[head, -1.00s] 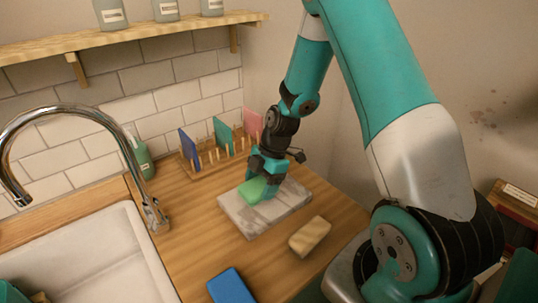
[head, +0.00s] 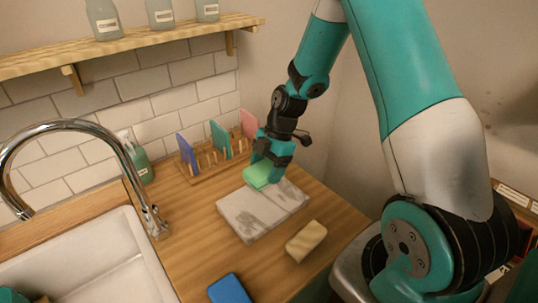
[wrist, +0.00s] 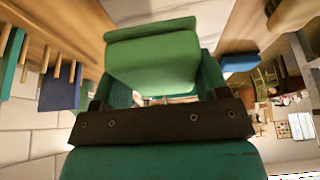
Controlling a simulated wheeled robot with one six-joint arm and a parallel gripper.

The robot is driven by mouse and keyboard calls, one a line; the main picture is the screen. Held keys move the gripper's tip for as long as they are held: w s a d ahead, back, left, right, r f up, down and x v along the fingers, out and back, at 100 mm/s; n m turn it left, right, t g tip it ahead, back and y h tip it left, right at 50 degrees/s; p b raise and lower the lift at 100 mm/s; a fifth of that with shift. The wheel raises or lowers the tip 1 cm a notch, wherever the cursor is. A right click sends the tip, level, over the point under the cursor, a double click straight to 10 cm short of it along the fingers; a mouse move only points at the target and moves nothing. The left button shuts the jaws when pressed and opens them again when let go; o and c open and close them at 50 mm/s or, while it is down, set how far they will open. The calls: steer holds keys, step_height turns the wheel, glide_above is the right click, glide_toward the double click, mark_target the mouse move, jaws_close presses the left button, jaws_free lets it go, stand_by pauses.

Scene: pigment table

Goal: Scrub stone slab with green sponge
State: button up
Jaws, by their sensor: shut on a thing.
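The stone slab (head: 246,217) lies flat on the wooden counter, pale grey with darker smudges. My gripper (head: 268,162) is shut on the green sponge (head: 256,177), at the slab's far edge in the head view. The sponge seems to be a little above the slab, but I cannot tell for sure whether they touch. In the wrist view the green sponge (wrist: 155,60) fills the space between the fingers. The far part of the slab is hidden behind the sponge and gripper.
A tan sponge (head: 306,241) and a blue sponge (head: 229,290) lie on the counter in front. A wooden rack (head: 207,168) with coloured boards stands behind left. The sink (head: 100,265), faucet (head: 150,205) and spray bottle (head: 142,165) are at left.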

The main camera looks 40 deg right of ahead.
steer(key=shift+r+p, duration=0.45)
steer(key=shift+r, duration=0.55)
